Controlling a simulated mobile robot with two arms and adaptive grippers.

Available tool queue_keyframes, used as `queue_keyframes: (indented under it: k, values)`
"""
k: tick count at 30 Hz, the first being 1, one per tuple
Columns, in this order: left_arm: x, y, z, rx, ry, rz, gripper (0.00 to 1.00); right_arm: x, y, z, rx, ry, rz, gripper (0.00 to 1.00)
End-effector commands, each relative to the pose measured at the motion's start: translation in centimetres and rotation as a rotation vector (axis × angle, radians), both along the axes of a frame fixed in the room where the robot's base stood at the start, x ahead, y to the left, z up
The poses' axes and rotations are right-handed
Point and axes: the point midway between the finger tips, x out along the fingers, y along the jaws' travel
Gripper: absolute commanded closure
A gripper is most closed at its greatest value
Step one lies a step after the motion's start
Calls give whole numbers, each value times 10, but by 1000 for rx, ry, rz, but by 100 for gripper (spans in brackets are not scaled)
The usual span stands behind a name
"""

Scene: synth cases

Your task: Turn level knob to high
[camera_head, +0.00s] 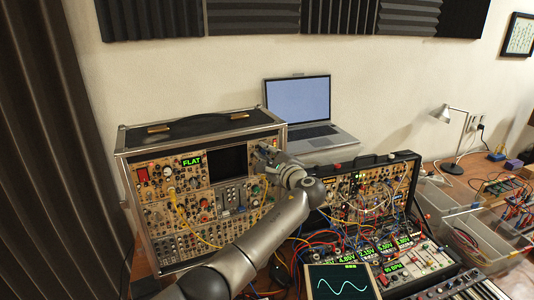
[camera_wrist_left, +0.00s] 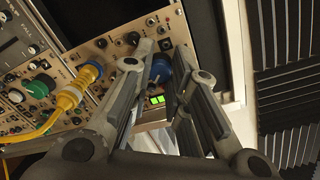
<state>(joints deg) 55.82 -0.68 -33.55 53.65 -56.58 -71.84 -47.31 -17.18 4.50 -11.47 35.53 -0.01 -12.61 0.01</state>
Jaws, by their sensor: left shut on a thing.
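My left gripper (camera_head: 268,156) reaches the upper right corner of the panel of the left synth case (camera_head: 157,264). In the left wrist view its fingers (camera_wrist_left: 164,62) are closed around a blue knob (camera_wrist_left: 160,70), one finger on each side. Small lit green segments (camera_wrist_left: 156,99) show beside the knob. The knob's label and pointer cannot be read, and in the head view the gripper covers the knob. A display on the case reads FLAT (camera_head: 191,161). My right gripper is not in view.
A yellow plug (camera_wrist_left: 68,98) with its cable and a green knob (camera_wrist_left: 40,86) sit close to the gripper. A laptop (camera_head: 298,98) stands behind. A second synth case (camera_head: 404,156) with many patch cables and a scope screen (camera_head: 341,285) are to the right.

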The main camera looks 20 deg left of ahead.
Motion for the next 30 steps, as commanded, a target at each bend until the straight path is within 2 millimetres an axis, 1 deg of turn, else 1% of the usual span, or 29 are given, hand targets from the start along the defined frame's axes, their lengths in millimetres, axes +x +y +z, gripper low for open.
queue_keyframes:
  k: [8, 9, 14, 20, 25, 28, 30]
  values:
    - [0, 1, -2, 0, 3, 3, 100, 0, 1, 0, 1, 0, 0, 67]
    - [0, 1, -2, 0, 3, 4, 80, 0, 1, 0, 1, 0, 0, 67]
    - [0, 1, -1, -1, 2, 2, 60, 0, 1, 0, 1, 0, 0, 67]
    - [0, 1, 0, 0, 0, 1, 60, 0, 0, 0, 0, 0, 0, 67]
    - [-2, -2, 0, -1, -1, 0, 60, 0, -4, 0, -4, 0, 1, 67]
    - [-8, -9, 0, -1, -2, -2, 60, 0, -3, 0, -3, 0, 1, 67]
    - [-16, -15, 0, -1, -2, -1, 60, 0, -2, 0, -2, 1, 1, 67]
